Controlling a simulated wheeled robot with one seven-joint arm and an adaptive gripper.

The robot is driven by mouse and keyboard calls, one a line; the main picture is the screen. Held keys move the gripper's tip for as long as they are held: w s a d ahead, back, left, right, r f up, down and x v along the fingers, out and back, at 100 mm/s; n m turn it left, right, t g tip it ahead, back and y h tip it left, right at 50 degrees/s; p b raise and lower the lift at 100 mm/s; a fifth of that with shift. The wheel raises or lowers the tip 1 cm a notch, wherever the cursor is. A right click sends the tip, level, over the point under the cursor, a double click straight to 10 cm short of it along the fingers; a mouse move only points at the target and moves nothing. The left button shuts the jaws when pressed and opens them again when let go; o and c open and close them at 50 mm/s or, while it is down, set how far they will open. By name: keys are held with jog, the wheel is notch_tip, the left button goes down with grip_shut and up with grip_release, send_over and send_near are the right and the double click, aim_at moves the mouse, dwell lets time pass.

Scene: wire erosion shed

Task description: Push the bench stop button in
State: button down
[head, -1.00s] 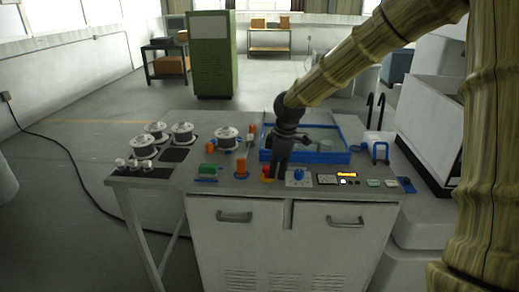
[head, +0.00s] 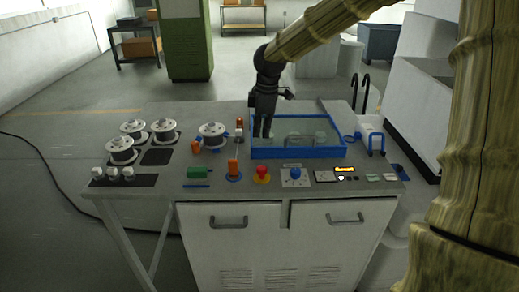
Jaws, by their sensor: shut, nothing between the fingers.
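The bench stop button (head: 262,171) is a red knob on a yellow base near the front edge of the grey bench (head: 215,186). It stands between an orange-topped part on a blue disc and a small panel with a blue knob, in plain view. Whether its cap is pushed in is too small to tell. My gripper (head: 262,134) is shut and empty, pointing down. It appears behind and above the button, over the left part of the blue-rimmed tray (head: 300,153), clear of the button.
A blue knob panel (head: 295,177) and a lit display (head: 345,169) sit right of the button. A green block (head: 197,172) and an orange-handled part (head: 233,168) lie to its left. Several wire spools (head: 163,131) stand at the back left.

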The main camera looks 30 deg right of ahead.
aim_at(258, 168)
jog(key=shift+w+a+f+p, duration=0.15)
jog(key=shift+f+p, duration=0.45)
jog(key=shift+f, duration=1.6)
jog(key=shift+w+d+f+p, duration=0.1)
jog(key=shift+w+f+p, duration=0.3)
jog(key=shift+f, duration=1.8)
jog(key=shift+w+a+f+p, duration=0.1)
jog(key=shift+f+p, duration=0.65)
jog(key=shift+f, duration=1.45)
